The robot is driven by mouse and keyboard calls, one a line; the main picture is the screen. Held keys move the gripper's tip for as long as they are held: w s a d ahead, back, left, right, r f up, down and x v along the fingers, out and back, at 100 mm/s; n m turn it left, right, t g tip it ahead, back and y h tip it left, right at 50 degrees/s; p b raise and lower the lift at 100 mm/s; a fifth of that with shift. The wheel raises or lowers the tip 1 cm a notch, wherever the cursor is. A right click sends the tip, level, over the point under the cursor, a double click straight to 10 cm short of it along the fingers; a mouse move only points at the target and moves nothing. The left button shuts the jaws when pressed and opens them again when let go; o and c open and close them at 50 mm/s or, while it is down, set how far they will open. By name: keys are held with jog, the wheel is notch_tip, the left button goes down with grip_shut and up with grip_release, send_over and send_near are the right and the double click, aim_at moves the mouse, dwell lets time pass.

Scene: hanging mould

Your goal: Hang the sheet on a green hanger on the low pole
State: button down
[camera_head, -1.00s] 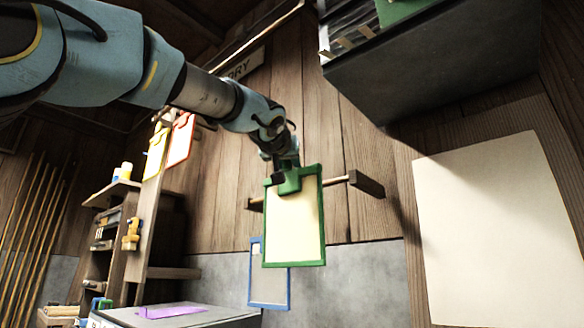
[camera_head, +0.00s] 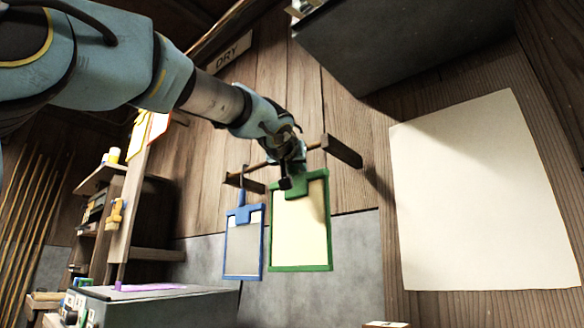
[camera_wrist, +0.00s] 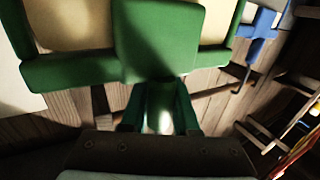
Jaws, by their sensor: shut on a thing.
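My gripper (camera_head: 288,172) is shut on the green hanger (camera_head: 291,187). The pale cream sheet (camera_head: 301,228) hangs upright below it in a green frame. In the wrist view the green hanger (camera_wrist: 160,40) fills the top middle, with my gripper's fingers (camera_wrist: 160,112) just below it. Whether the green hanger's hook touches the pole is hidden by my gripper.
A blue hanger (camera_head: 243,215) with a grey sheet hangs from the pole, close left of the green frame. A dark block (camera_head: 341,151) caps the pole's right end. A large pale panel (camera_head: 470,195) is on the right wall. A dark box (camera_head: 390,45) overhangs at upper right.

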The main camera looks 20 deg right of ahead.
jog(key=w+d+f, duration=0.1)
jog(key=w+d, duration=0.2)
jog(key=d, duration=0.2)
jog(key=shift+d+f, duration=0.2)
jog(key=shift+f, duration=0.1)
dwell(0.4)
dwell(0.3)
jog(key=c, duration=0.6)
grip_release()
jog(key=b+v, duration=0.2)
jog(key=v, duration=0.8)
jog(key=shift+s+a, duration=0.25)
jog(key=shift+s, duration=0.05)
